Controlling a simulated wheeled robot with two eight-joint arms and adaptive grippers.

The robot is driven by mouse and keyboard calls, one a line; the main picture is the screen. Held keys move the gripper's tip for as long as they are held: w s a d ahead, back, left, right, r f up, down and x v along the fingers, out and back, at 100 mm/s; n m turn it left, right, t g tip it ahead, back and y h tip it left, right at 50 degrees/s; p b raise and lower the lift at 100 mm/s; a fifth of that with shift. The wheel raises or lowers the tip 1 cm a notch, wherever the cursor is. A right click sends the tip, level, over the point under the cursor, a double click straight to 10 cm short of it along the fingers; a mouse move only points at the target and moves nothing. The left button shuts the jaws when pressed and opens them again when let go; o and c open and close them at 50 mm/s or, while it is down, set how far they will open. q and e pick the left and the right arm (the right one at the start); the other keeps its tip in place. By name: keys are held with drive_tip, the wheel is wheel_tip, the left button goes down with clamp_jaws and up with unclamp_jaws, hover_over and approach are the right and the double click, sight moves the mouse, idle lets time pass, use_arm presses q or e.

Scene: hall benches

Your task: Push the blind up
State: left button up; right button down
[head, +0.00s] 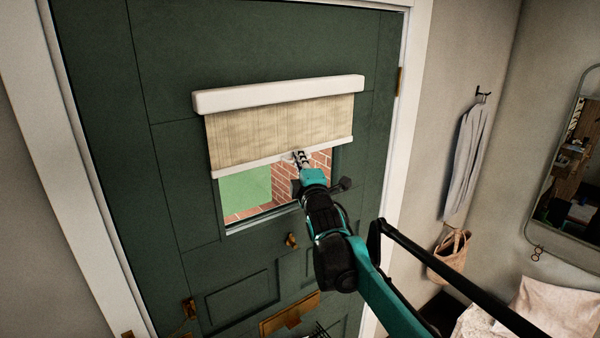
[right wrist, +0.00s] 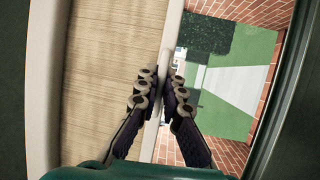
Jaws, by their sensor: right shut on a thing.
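The blind (head: 280,132) is a beige woven panel with a white head box (head: 280,92) on the window of a dark green door. It covers the upper part of the window, and its white bottom bar (head: 240,168) crosses the glass. My right gripper (head: 300,155) is at the bottom bar, right of its middle. In the right wrist view the fingers (right wrist: 165,88) are shut on the bottom bar (right wrist: 172,45), one on each side of it. The woven panel (right wrist: 115,60) also shows there. The left gripper is out of view.
The door (head: 160,180) is closed, with a brass knob (head: 292,241) below the window and a brass letter plate (head: 290,313). A coat (head: 465,160) and a woven bag (head: 450,250) hang on the right wall, near a mirror (head: 572,165).

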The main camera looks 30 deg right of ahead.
wheel_tip(320, 180, up, 9)
drive_tip(key=p, duration=0.4)
drive_tip(key=shift+r, duration=0.2)
drive_tip(key=c, duration=1.6)
unclamp_jaws()
drive_tip(key=shift+c, duration=0.2)
drive_tip(key=v, duration=1.2)
